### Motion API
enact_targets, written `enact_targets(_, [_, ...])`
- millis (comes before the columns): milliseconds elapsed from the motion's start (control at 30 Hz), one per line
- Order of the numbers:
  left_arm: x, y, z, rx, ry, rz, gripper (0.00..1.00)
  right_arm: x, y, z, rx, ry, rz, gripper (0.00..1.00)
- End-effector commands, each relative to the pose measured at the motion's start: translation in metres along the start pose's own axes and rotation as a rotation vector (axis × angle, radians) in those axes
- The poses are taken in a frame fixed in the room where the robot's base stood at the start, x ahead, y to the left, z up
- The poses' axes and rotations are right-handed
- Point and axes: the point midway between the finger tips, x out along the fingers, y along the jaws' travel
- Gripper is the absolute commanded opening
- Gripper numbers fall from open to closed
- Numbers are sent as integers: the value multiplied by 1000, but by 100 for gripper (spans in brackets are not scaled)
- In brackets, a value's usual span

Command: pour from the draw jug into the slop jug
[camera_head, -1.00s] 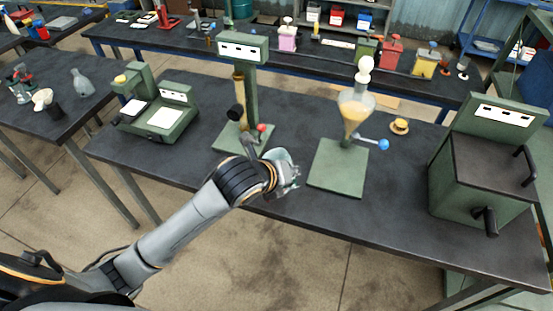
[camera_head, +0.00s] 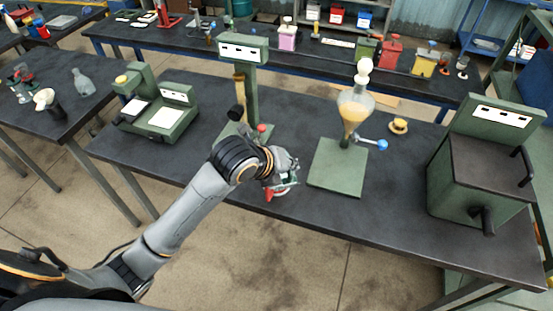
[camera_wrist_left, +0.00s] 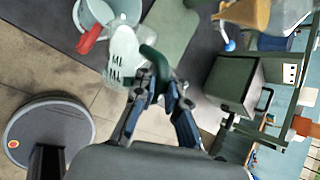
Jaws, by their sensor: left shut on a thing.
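My left gripper (camera_head: 287,178) is over the front edge of the dark bench, left of the green base with the funnel. The jugs overlap; liquid and any contact are unclear. My right gripper is not in view.
A glass funnel of amber liquid (camera_head: 352,110) stands over a green base (camera_head: 338,165). A green column instrument (camera_head: 243,48) stands behind my gripper. A green box (camera_head: 470,165) fills the bench's right end. The bench front (camera_head: 390,215) is clear.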

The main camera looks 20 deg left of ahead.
Motion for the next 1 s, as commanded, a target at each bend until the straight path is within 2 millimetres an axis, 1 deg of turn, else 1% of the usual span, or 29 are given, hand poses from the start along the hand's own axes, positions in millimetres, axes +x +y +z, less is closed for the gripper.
enact_targets(1000, [-3, -3, 14, -72, 100, -1, 0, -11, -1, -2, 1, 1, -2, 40])
